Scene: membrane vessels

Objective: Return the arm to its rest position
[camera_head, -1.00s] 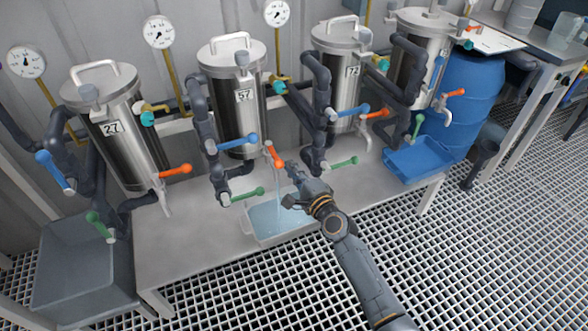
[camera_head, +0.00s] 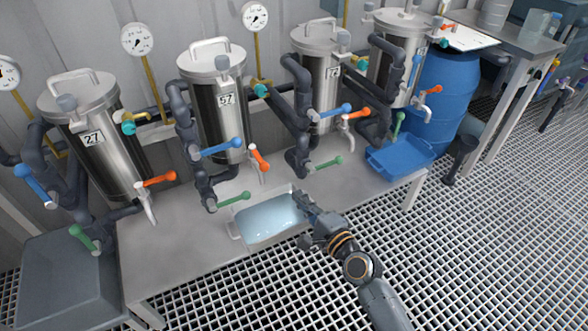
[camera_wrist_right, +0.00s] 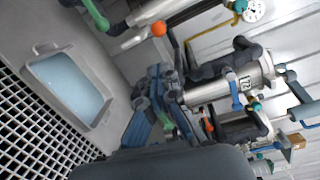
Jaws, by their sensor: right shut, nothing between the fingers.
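My right gripper (camera_head: 308,203) is shut and empty. In the head view it is just right of the clear tray's far right corner, in front of the vessel marked 57 (camera_head: 230,108). It shows in the right wrist view (camera_wrist_right: 158,88), with the tray (camera_wrist_right: 36,74) of pale blue liquid to its left. In the head view the tray (camera_head: 237,232) stands on the grey bench below that vessel's outlet. The orange handle (camera_head: 259,158) at this outlet is tilted, apart from my gripper. I see no stream falling from the outlet. My left gripper is out of view.
A blue tray (camera_head: 400,155) and a blue barrel (camera_head: 440,95) are at the right. The grated floor (camera_head: 490,240) in front is open.

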